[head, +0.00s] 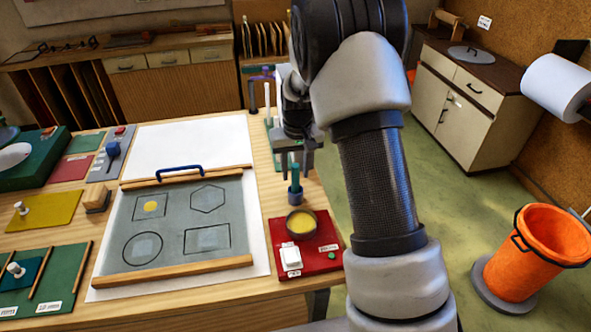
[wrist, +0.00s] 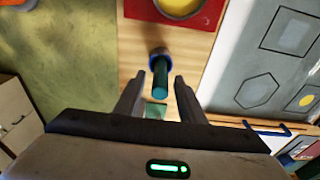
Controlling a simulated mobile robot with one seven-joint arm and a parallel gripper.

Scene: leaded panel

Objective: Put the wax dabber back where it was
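The wax dabber appears to be the teal stick (head: 295,176) standing upright in a small dark blue cup (head: 295,196) near the table's right edge, behind the red board. My gripper (head: 296,162) is above it, pointing down, with its fingers either side of the stick's top. In the wrist view, the stick (wrist: 160,82) shows between my open gripper's fingertips (wrist: 158,78), with clear gaps on both sides. Its lower end is hidden in the blue cup (wrist: 160,54).
A red board (head: 328,252) with a round dish of yellow wax (head: 301,223) and a white block lies in front. A grey panel (head: 128,217) with drawn shapes lies to the left. An orange bin (head: 535,262) stands on the floor at right.

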